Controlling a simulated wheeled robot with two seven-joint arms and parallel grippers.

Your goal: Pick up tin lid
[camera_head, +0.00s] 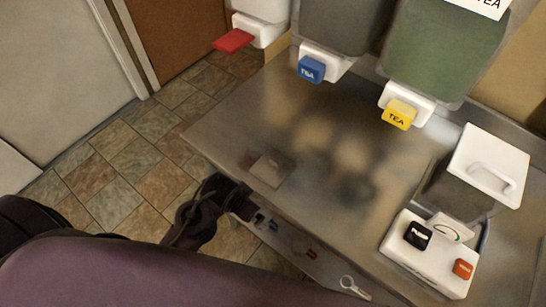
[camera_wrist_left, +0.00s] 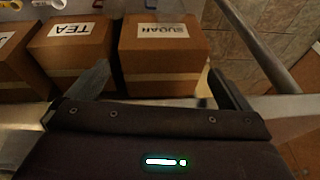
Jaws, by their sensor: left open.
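A white square lid with a raised handle (camera_head: 492,166) sits on a dark bin at the right of the counter in the head view. A small flat grey square piece (camera_head: 271,169) lies near the counter's front edge. I cannot tell for sure which of these is the tin lid. My left gripper (camera_head: 243,207) is at the front edge, just short of the grey piece. In the left wrist view my left gripper (camera_wrist_left: 160,70) is open and empty, its fingers in front of a brown box labelled SUGAR (camera_wrist_left: 163,57). My right gripper is not in view.
Dispensers with red (camera_head: 233,40), blue (camera_head: 311,69) and yellow (camera_head: 399,114) taps overhang the steel counter (camera_head: 330,130). A white caddy (camera_head: 428,256) stands at right. A TEA box (camera_wrist_left: 72,47) sits beside the SUGAR box. The counter's middle is clear.

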